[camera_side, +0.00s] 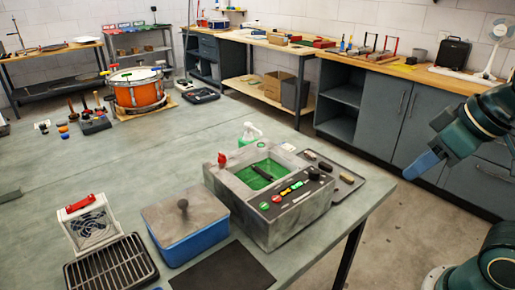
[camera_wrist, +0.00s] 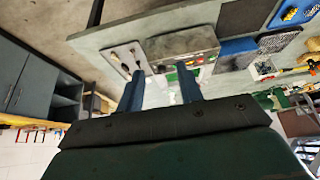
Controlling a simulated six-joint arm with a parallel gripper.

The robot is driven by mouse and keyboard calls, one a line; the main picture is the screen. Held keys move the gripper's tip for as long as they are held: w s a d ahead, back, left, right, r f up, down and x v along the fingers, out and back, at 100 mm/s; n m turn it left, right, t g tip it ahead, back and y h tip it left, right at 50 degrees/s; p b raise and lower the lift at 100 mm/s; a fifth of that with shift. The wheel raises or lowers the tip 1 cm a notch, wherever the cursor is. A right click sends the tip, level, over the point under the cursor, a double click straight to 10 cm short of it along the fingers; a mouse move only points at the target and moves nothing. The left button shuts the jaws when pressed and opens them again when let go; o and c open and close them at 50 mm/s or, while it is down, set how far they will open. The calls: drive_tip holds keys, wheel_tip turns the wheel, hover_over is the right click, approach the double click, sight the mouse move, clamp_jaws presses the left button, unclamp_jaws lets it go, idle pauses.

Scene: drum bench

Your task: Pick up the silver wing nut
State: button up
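I cannot make out a silver wing nut in either view; it may be too small or hidden. An orange drum (camera_side: 138,92) stands at the far left of the bench, with small coloured pieces around its rim. My gripper (camera_side: 424,165) is at the right in the side view, beyond the bench's right edge and apart from everything on it. In the wrist view its two blue fingers (camera_wrist: 160,92) are spread with a clear gap, and nothing shows between them.
On the bench (camera_side: 120,165) stand a grey unit (camera_side: 292,222) with a green basin, a blue lidded box (camera_side: 190,240), a fan box (camera_side: 91,224), a black grille (camera_side: 110,270) and a dark tray (camera_side: 346,188) of small parts. The bench's left middle is largely clear.

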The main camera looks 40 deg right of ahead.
drive_tip(key=o, duration=0.4)
drive_tip(key=shift+w, duration=0.1)
drive_tip(key=w+d+m+g, duration=0.2)
drive_tip(key=w+d+m, duration=0.1)
drive_tip(key=w+m, duration=0.3)
drive_tip(key=w+d+m+g, duration=0.1)
drive_tip(key=w+d+m, duration=0.2)
drive_tip(key=w, duration=0.6)
drive_tip(key=w+d+f+m+g+y, duration=0.2)
drive_tip(key=w+d+f+m+g, duration=0.1)
drive_tip(key=w+d+f+m, duration=0.8)
drive_tip(key=shift+s+a+f+n, duration=0.25)
drive_tip(key=shift+a+f+n, duration=0.2)
drive_tip(key=shift+f, duration=1.25)
drive_tip(key=shift+s+a+f+n, duration=0.3)
drive_tip(key=shift+f+n, duration=0.2)
drive_tip(key=shift+f, duration=1.15)
drive_tip(key=shift+s+a+f+n, duration=0.2)
drive_tip(key=shift+a+f+n, duration=0.25)
drive_tip(key=shift+f, duration=1.25)
